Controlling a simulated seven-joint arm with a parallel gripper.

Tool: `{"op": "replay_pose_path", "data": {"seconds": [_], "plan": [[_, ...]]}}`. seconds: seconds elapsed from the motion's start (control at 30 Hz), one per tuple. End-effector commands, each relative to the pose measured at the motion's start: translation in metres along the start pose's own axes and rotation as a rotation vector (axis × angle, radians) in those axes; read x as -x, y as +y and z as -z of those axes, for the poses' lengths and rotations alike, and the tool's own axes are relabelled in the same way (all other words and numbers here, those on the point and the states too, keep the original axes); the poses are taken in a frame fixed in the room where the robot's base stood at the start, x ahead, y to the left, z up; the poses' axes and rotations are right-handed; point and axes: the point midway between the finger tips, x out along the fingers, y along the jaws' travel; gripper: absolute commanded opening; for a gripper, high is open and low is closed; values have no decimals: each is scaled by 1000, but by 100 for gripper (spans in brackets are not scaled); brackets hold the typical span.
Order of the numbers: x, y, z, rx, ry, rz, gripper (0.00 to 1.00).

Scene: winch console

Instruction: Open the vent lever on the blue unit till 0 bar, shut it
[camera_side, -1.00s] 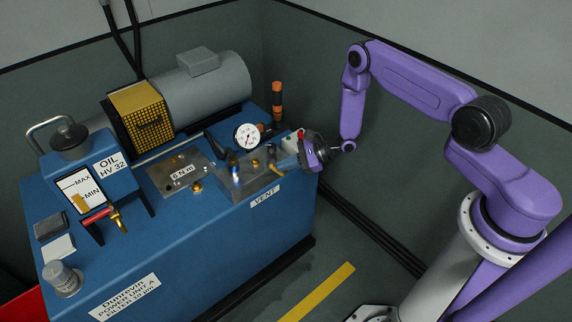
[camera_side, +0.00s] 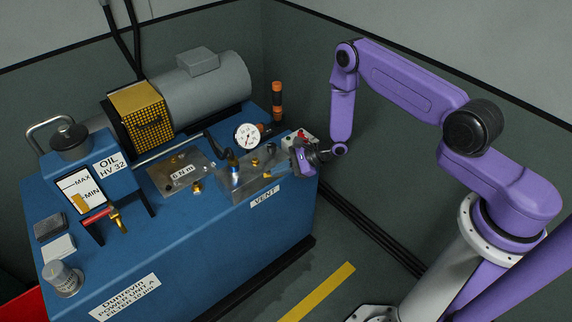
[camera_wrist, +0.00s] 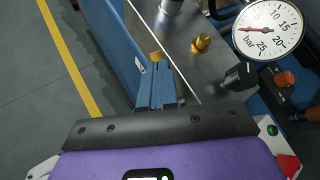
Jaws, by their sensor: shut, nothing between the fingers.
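The blue unit (camera_side: 215,240) stands at the left in the side view, with a VENT label (camera_side: 265,197) on its front upper edge. My gripper (camera_side: 268,176) is at the metal block (camera_side: 240,183) just above that label. In the wrist view its blue-grey fingers (camera_wrist: 157,75) are shut with nothing between them. A small yellow piece (camera_wrist: 155,57) shows at the fingertips; it may be part of the vent lever, which is mostly hidden. The pressure gauge (camera_wrist: 270,28) has a red needle pointing left, near the low end of its scale. It also shows in the side view (camera_side: 248,136).
A brass fitting (camera_wrist: 201,43) and a black knob (camera_wrist: 240,76) rise near my fingers. A small box with red and green buttons (camera_side: 298,137) is behind my gripper. The floor with a yellow stripe (camera_side: 318,292) is clear in front.

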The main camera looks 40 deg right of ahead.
Motion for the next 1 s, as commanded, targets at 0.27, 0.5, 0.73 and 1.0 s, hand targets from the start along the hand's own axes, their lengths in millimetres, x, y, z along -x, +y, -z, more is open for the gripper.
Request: {"op": "replay_pose_path", "data": {"seconds": [0.27, 0.5, 0.73, 1.0], "plan": [[-14, 10, -2, 1, -2, 0, 0], [-24, 16, -1, 0, -1, 0, 0], [-30, 20, 1, 0, -1, 0, 0], [-32, 21, 2, -1, -1, 1, 0]]}}
